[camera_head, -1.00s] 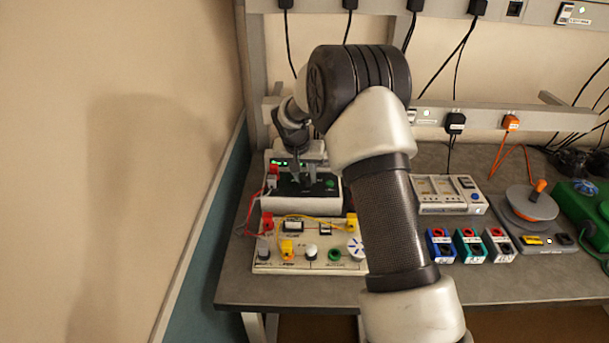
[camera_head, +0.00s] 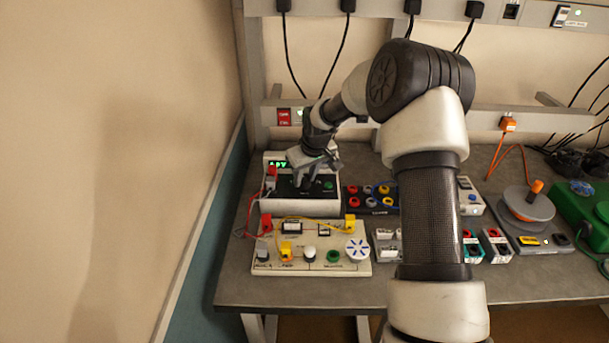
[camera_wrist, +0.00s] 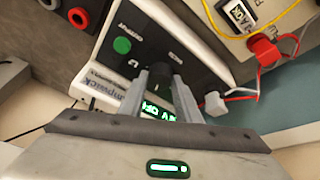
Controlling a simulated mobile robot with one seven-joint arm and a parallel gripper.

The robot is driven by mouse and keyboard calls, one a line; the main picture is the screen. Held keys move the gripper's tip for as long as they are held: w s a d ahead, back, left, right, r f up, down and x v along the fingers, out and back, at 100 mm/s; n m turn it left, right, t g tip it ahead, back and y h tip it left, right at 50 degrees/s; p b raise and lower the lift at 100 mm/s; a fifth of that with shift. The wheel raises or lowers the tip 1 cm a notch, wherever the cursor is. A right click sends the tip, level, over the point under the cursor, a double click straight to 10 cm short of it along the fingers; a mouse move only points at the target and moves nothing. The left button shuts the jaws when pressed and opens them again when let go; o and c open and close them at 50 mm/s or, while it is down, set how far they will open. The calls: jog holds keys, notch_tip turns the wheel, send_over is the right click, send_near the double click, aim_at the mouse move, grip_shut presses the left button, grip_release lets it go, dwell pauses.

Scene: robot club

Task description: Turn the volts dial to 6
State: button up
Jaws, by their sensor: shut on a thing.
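The power supply (camera_head: 318,208) is a white box with a black control panel at the left of the bench. Its green lit display (camera_head: 277,163) is partly legible; I cannot read the number surely. My gripper (camera_head: 304,183) reaches down onto the panel from behind. In the wrist view its two grey fingers (camera_wrist: 160,80) are shut on the black volts dial (camera_wrist: 160,72), one on each side. The dial's pointer and scale are mostly hidden. A green button or socket (camera_wrist: 122,45) sits beside it on the panel.
A white circuit board (camera_head: 310,267) with a yellow wire lies in front of the supply. Red and white leads plug in near the dial. A strip of coloured sockets (camera_head: 370,198) stands to the right, and a wall is close at left.

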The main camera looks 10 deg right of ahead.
jog(key=shift+d+n, duration=0.1)
jog(key=shift+n, duration=0.2)
dwell(0.4)
jog(key=o, duration=1)
jog(key=shift+d+v, duration=0.2)
jog(key=shift+v, duration=8.5)
jog(key=shift+w, duration=0.15)
